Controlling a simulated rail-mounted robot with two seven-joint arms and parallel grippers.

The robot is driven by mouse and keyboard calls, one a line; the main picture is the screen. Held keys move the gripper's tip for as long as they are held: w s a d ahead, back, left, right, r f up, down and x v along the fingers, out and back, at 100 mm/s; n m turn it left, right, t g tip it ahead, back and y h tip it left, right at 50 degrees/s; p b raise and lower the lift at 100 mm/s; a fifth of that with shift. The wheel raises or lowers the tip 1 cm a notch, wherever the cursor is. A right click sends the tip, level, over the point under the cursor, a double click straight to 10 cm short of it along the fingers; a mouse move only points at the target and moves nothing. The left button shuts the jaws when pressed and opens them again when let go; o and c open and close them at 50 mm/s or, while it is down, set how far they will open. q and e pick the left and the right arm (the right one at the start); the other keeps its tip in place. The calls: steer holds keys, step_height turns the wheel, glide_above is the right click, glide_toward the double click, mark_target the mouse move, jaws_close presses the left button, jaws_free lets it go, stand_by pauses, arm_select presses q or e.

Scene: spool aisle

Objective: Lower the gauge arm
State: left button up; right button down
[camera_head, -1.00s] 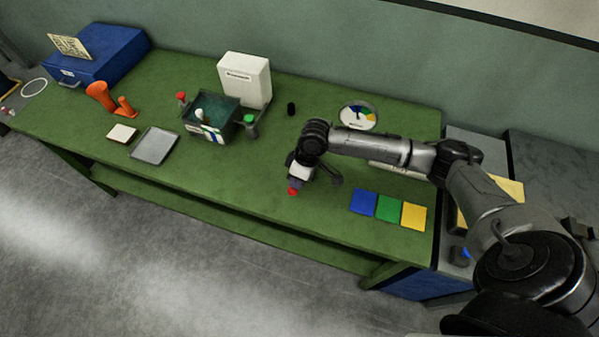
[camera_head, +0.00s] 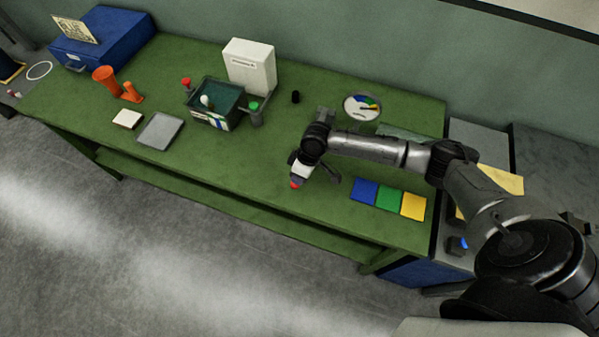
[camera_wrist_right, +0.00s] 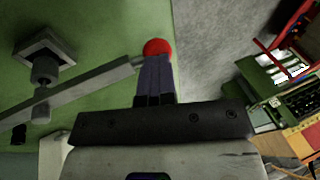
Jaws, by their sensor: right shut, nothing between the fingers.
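The gauge arm (camera_wrist_right: 95,90) shows in the right wrist view as a long grey bar beside a post, with a red ball knob (camera_wrist_right: 157,47) at its end. In the head view the red knob (camera_head: 295,184) is small, and most of the bar is hidden or hard to pick out around my arm. My right gripper (camera_wrist_right: 155,66) is shut and empty, its dark fingertips right at the knob; I cannot tell whether they touch it. The round gauge dial (camera_head: 362,107) has coloured sectors and stands behind my right arm. My left gripper is out of view.
Blue (camera_head: 364,191), green (camera_head: 390,199) and yellow (camera_head: 413,206) squares lie right of the gripper. A white box (camera_head: 250,65), a dark green bin (camera_head: 213,104), a grey tray (camera_head: 160,131) and an orange holder (camera_head: 106,80) stand left. The table's front middle is clear.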

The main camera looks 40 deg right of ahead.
steer(key=shift+s+d+f, duration=0.1)
steer(key=shift+s+f, duration=0.1)
steer(key=shift+f, duration=0.35)
steer(key=a+p+v, duration=0.2)
steer(key=p+v, duration=0.2)
steer(key=v, duration=1)
steer(key=shift+r+p, duration=0.4)
steer(key=shift+r, duration=0.35)
steer(key=shift+s+d, duration=0.1)
steer(key=shift+d, duration=0.05)
